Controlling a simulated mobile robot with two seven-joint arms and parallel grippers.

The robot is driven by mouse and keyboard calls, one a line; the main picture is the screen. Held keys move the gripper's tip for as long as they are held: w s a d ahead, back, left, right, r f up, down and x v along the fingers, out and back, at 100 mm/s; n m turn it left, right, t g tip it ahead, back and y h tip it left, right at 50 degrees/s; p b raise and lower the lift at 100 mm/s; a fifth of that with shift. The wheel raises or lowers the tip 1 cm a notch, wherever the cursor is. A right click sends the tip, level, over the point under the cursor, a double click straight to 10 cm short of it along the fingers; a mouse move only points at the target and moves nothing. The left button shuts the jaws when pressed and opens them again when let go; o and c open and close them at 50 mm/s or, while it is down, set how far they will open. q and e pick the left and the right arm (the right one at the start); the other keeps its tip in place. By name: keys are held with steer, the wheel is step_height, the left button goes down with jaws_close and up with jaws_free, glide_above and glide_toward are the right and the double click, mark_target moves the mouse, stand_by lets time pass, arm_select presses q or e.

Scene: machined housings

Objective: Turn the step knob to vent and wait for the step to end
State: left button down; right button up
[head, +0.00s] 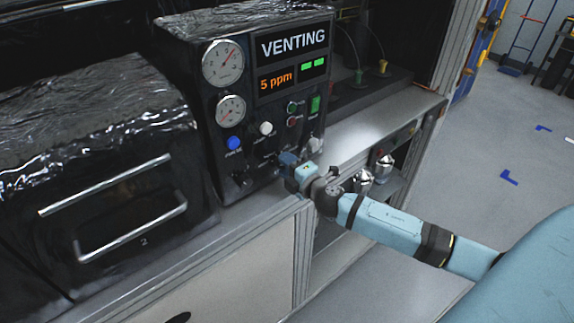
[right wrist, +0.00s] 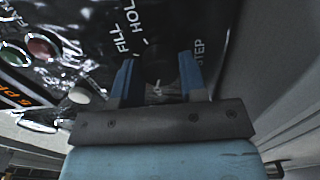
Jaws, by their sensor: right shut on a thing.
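The control box (head: 262,100) stands on the bench, and its display (head: 292,58) reads VENTING and 5 ppm, with green bars lit. My right gripper (head: 287,160) is at the lower right of the box's front panel. In the right wrist view its two blue fingers (right wrist: 157,62) are shut on the dark step knob (right wrist: 156,76), one on each side. The labels FILL, HOLD and STEP are readable around the knob. The knob's exact pointer direction and the vent label cannot be made out. In the head view the gripper hides the knob. My left gripper is not in view.
Two gauges (head: 222,62), a blue button (head: 233,143), a white knob (head: 266,128) and a green switch (head: 315,104) are on the panel. A foil-topped dark oven (head: 130,205) with a bar handle stands to the left. The floor at right is open.

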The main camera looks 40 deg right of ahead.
stand_by(0.4)
steer(key=o, duration=0.9)
steer(key=shift+s, duration=0.2)
steer(key=shift+s+d+b, duration=0.15)
steer(key=shift+s+b, duration=0.45)
steer(key=shift+s, duration=1.65)
steer(key=shift+s+d+b, duration=0.2)
steer(key=shift+s+b, duration=0.4)
steer(key=shift+s, duration=1.6)
steer(key=shift+s+d+b, duration=0.15)
steer(key=shift+s+b, duration=0.45)
steer(key=shift+s, duration=1.65)
